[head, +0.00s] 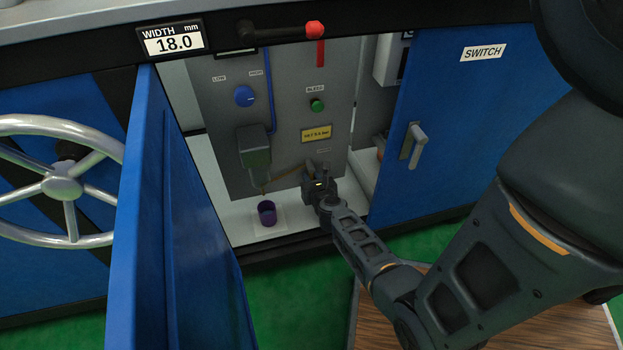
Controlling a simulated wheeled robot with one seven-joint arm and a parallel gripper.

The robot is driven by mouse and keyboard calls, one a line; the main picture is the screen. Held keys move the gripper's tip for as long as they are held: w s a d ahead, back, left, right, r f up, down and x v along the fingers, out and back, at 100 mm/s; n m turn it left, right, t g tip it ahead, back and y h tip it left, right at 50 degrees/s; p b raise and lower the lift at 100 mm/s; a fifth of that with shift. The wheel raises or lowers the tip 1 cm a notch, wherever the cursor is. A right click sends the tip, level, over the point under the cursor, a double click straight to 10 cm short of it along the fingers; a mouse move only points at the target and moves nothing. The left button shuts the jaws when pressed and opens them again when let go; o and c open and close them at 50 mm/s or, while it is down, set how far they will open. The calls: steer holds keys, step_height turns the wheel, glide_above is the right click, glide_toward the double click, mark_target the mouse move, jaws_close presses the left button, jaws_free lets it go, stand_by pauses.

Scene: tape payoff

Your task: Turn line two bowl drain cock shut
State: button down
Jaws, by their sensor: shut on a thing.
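My gripper (314,178) is inside the open cabinet, low in front of the grey panel (290,100). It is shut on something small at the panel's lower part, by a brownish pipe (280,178). The gripper hides most of what it holds, so I cannot tell the drain cock's shape or angle. A dark grey bowl (254,148) hangs on the panel up and left of the gripper. A purple cup (267,213) stands on a white sheet on the cabinet floor, left of and below the gripper.
An open blue door (175,210) stands at the left of the opening. A closed blue door (425,130) marked SWITCH is at the right. A blue knob (245,96), a green knob (317,105) and a red-ended lever (314,29) are above. A handwheel (60,186) is far left.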

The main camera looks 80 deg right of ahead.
steer(key=shift+a, duration=0.1)
steer(key=c, duration=1.1)
jaws_free()
steer(key=p+v, duration=0.2)
steer(key=v, duration=0.5)
steer(key=shift+s+a, duration=0.15)
steer(key=shift+a, duration=0.15)
